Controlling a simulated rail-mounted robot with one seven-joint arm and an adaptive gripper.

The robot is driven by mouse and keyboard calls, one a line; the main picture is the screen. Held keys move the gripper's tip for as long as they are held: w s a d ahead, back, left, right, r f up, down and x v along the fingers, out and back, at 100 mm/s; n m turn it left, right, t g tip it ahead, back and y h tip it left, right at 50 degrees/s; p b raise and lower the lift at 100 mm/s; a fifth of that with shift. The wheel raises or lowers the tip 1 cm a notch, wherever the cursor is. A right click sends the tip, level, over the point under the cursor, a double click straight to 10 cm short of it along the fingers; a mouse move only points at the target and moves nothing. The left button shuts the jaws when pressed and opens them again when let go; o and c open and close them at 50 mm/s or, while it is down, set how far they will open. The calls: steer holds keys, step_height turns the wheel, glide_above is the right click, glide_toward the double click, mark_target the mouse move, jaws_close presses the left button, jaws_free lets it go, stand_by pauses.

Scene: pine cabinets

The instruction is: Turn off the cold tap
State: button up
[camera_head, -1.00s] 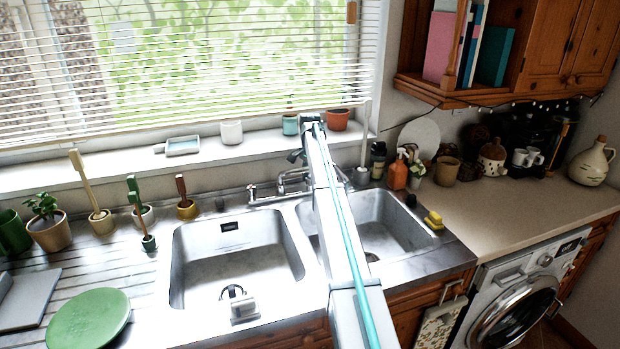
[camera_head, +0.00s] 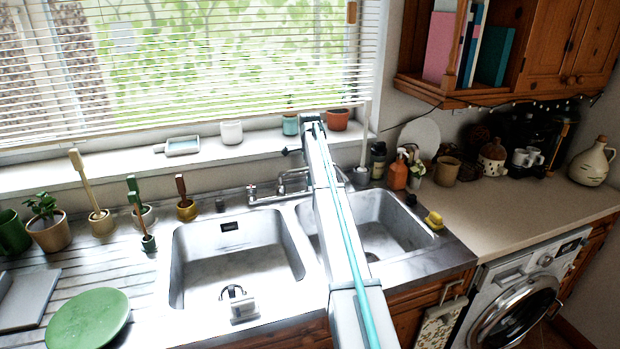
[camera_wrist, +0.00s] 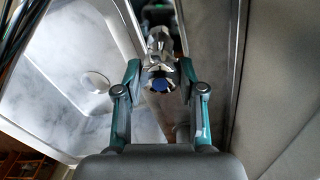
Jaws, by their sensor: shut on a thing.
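The cold tap (camera_wrist: 160,84) is a faceted chrome handle with a blue cap, at the upper middle of the wrist view. My gripper (camera_wrist: 160,68) has its two teal-and-grey fingers on either side of this handle and is shut on it. The exact contact at the fingertips is hard to make out. In the head view, the chrome mixer tap (camera_head: 284,182) stands behind the double sink. My arm hides its right part, the gripped handle and most of my gripper there.
The left basin (camera_head: 235,260) and right basin (camera_head: 385,225) look empty. Brushes in pots (camera_head: 101,221) stand to the left. A spray bottle (camera_head: 398,174) and yellow sponge (camera_head: 433,220) are to the right. The window sill (camera_head: 265,143) runs close behind the tap.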

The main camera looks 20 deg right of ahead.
stand_by(0.4)
steer(key=o, duration=1.1)
steer(key=shift+o, duration=0.2)
steer(key=shift+r, duration=0.1)
step_height(320, 180, up, 12)
